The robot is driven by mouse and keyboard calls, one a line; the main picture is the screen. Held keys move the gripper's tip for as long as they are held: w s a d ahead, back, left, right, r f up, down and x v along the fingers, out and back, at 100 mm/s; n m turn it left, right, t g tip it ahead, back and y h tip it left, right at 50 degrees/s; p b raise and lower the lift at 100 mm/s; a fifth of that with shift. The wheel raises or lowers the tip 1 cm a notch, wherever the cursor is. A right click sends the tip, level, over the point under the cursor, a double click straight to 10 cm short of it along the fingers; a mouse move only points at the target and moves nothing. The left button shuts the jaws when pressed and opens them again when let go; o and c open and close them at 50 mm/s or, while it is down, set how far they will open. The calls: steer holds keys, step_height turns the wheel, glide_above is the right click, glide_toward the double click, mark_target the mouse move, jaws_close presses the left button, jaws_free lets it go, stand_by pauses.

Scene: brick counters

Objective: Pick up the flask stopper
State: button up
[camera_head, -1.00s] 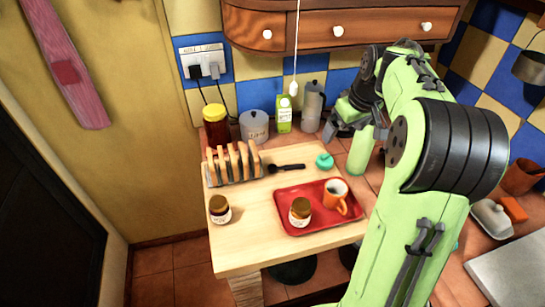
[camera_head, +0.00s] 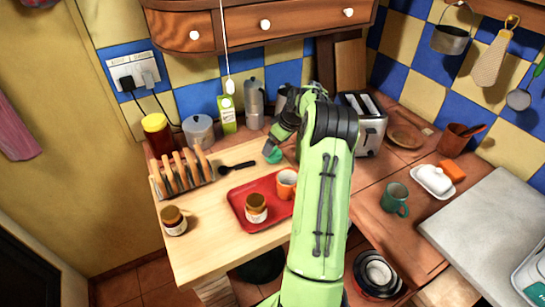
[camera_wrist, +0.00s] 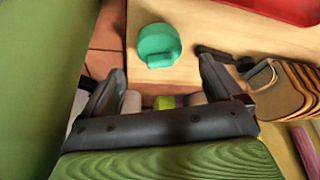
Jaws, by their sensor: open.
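The flask stopper (camera_head: 272,156) is a small teal-green cap with a raised tab. It lies on the light wooden board, to the right of a black spoon. In the wrist view the stopper (camera_wrist: 158,43) shows just beyond the gap between my fingertips. My gripper (camera_wrist: 162,68) is open, with nothing between its fingers. In the head view my gripper (camera_head: 272,146) hangs close above the stopper and partly covers it. I cannot tell whether a finger touches it.
A red tray (camera_head: 239,205) with a jar and orange mug lies in front. A toast rack (camera_head: 181,176) stands left on the board. A moka pot (camera_head: 254,104), green carton (camera_head: 227,114) and grey canister (camera_head: 198,131) stand behind. A toaster (camera_head: 370,138) stands right.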

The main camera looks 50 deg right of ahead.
mark_target(273, 154)
steer(key=x, duration=0.6)
steer(key=shift+b, duration=0.3)
steer(key=c, duration=1)
